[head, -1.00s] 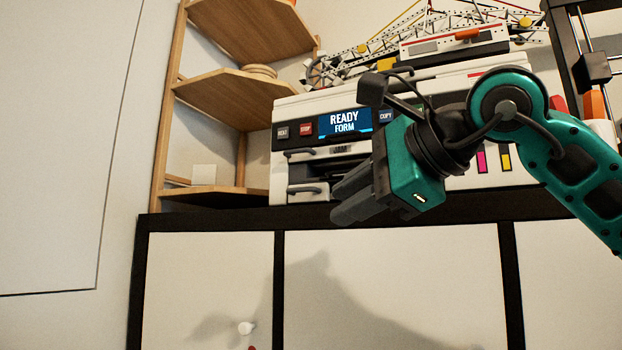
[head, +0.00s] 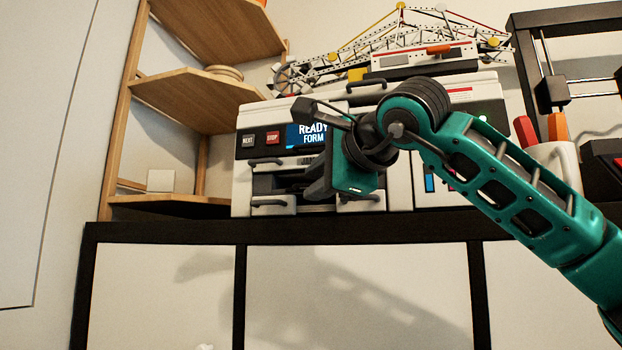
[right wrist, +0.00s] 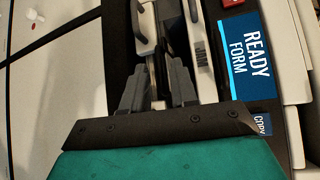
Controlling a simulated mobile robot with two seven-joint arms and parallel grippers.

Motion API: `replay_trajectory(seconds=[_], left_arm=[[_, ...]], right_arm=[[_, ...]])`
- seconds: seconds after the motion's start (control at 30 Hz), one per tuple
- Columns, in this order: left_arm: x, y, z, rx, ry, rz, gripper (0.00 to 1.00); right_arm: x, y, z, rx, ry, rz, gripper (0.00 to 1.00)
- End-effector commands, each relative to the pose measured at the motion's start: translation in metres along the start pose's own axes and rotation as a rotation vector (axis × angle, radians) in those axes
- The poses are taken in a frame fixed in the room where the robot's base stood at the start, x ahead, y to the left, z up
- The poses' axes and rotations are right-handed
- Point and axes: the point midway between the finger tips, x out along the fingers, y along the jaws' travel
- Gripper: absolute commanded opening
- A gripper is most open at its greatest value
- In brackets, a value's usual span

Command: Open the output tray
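The white and dark printer (head: 400,180) stands on the black-framed cabinet. Its front has a dark recess with an upper dark handle (head: 285,161) and a lower tray front with a dark handle (head: 270,203). No readable label marks the output tray. In the right wrist view, the lower handle (right wrist: 142,25) and upper handle (right wrist: 192,10) lie beyond my fingertips, apart from them. My right gripper (head: 312,190) is in front of the recess and hides part of it. In the right wrist view, its fingers (right wrist: 157,75) are spread and empty. My left gripper is out of view.
A screen (head: 308,134) reads "READY FORM", beside a red STOP button (head: 272,138). A crane model (head: 400,50) sits on top. A wooden corner shelf (head: 195,98) stands left; a white mug (head: 552,165) with pens stands right. The space before the cabinet looks clear.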

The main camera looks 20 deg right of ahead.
Motion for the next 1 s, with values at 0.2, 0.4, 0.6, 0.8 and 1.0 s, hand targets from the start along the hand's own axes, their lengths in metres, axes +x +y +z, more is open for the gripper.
replay_trajectory(seconds=[0.2,0.4,0.6,0.8,1.0], left_arm=[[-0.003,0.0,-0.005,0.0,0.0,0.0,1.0],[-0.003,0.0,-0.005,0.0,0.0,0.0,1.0],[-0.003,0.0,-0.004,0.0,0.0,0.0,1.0],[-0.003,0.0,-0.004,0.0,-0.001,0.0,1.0],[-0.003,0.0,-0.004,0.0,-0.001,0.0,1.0]], right_arm=[[0.021,0.0,0.0,0.001,-0.001,0.001,0.28],[0.025,0.0,0.0,0.001,-0.001,0.0,0.28],[0.024,0.0,0.0,0.001,-0.001,0.0,0.21],[0.025,0.001,0.0,0.002,0.0,0.003,0.02],[0.025,0.002,-0.001,0.002,0.001,0.006,0.0]])
